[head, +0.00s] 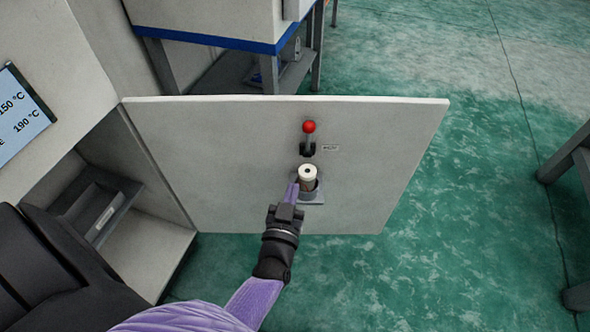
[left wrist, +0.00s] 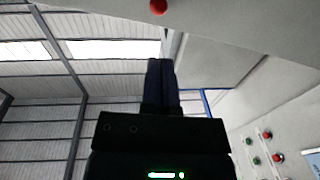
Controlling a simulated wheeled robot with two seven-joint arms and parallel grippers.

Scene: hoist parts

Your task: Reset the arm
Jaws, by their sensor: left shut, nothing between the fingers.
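My left gripper (head: 292,192) reaches up from the bottom of the head view, in front of a pale open panel. Its fingers are shut and empty, close to a pale cylindrical part (head: 308,172) standing in a grey holder (head: 313,197) on the panel. Whether the fingers touch the part cannot be told. In the left wrist view the closed fingers (left wrist: 161,72) point upward. A lever with a red ball knob (head: 309,127) sits on the panel above the cylinder. The red ball also shows at the top of the left wrist view (left wrist: 158,6). My right gripper is not in view.
The open panel (head: 400,130) stands out from a machine with a temperature display (head: 20,112). A dark tray (head: 97,207) is inside the opening at left. A blue-edged bench (head: 215,42) stands behind. Green floor (head: 480,230) is clear at right, beside a grey frame (head: 575,155).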

